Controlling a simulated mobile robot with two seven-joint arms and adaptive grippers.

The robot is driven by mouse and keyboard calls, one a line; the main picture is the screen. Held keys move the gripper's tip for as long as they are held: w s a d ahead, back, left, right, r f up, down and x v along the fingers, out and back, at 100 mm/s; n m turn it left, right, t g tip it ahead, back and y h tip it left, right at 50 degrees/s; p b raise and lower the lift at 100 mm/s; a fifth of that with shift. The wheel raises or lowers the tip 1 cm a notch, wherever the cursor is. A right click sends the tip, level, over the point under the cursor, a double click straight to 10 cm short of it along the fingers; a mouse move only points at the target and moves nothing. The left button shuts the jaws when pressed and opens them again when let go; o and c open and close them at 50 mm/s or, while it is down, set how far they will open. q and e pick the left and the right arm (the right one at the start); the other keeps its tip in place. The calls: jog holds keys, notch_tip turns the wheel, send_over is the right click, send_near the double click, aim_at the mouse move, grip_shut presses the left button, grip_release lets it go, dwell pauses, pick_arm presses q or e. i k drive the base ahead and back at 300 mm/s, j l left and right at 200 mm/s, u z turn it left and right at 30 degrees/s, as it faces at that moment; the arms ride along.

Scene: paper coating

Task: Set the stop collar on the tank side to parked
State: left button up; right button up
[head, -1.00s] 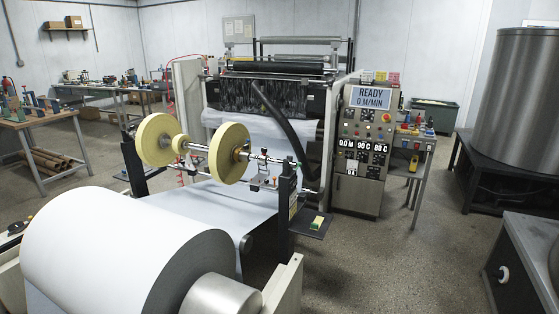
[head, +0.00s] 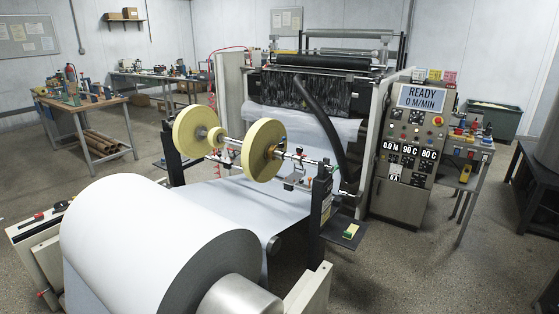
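Small metal fittings (head: 299,156) sit on the shaft right of the right disc, towards the side of the steel tank (head: 550,130). One of them may be the tank-side stop collar, but they are too small to tell its setting. A black post (head: 321,200) bears the shaft's right end. Neither of my grippers is in view.
A large white paper roll (head: 140,240) fills the front left. The coating machine with its control panel (head: 405,150), reading READY 0 M/MIN, stands behind. A side table (head: 468,150) is right of it. Workbenches (head: 85,100) stand back left. The floor at right (head: 440,270) is clear.

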aim_at(297, 159)
jog(key=i+l+u, duration=0.1)
jog(key=l+u, duration=0.15)
jog(key=u, duration=0.25)
jog(key=l+u, duration=0.3)
jog(key=u, duration=0.2)
jog(key=l+u, duration=0.45)
jog(key=l, duration=0.55)
jog(key=k+l+u, duration=0.1)
jog(key=l, duration=0.35)
jog(key=k+l+u, duration=0.1)
jog(key=l, duration=0.4)
